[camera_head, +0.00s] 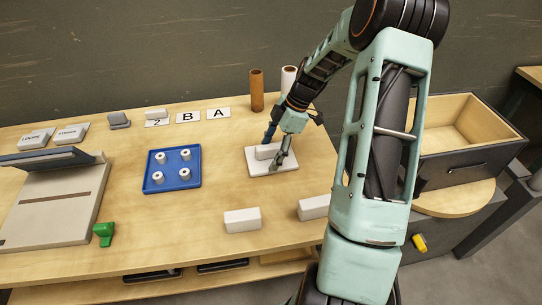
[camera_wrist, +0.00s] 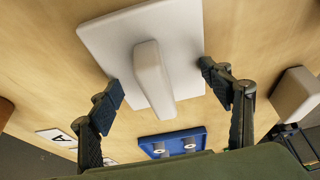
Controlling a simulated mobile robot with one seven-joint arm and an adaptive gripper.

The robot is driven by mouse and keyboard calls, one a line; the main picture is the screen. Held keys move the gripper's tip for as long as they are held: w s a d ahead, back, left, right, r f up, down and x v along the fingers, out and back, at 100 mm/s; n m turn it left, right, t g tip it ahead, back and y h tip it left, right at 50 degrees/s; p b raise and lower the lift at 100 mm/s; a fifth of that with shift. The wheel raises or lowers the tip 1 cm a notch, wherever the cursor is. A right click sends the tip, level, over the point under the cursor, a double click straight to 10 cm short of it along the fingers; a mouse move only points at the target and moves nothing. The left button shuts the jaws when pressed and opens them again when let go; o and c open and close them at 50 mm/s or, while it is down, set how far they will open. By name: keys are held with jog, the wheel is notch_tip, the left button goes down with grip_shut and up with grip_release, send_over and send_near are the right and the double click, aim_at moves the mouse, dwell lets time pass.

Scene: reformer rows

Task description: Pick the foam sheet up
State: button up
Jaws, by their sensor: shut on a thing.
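The foam sheet (camera_head: 287,167) is a flat white slab on the right part of the table, with a pale block (camera_head: 267,152) on top of it. In the wrist view the sheet (camera_wrist: 112,32) lies between my fingers, and the block (camera_wrist: 150,75) stands out from its face. My gripper (camera_head: 276,149) reaches down over the sheet. In the wrist view my gripper (camera_wrist: 161,80) has its fingertips against the sheet's two opposite edges, with the block untouched between them. Any gap under the sheet is too small to tell.
A blue tray (camera_head: 150,184) with several white rollers sits to the left. Two white blocks, one left (camera_head: 242,220) and one right (camera_head: 313,207), lie in front. Brown (camera_head: 257,91) and white (camera_head: 288,79) cylinders stand behind. An open drawer (camera_head: 465,157) is at right.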

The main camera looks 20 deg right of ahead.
jog(key=shift+f, duration=0.25)
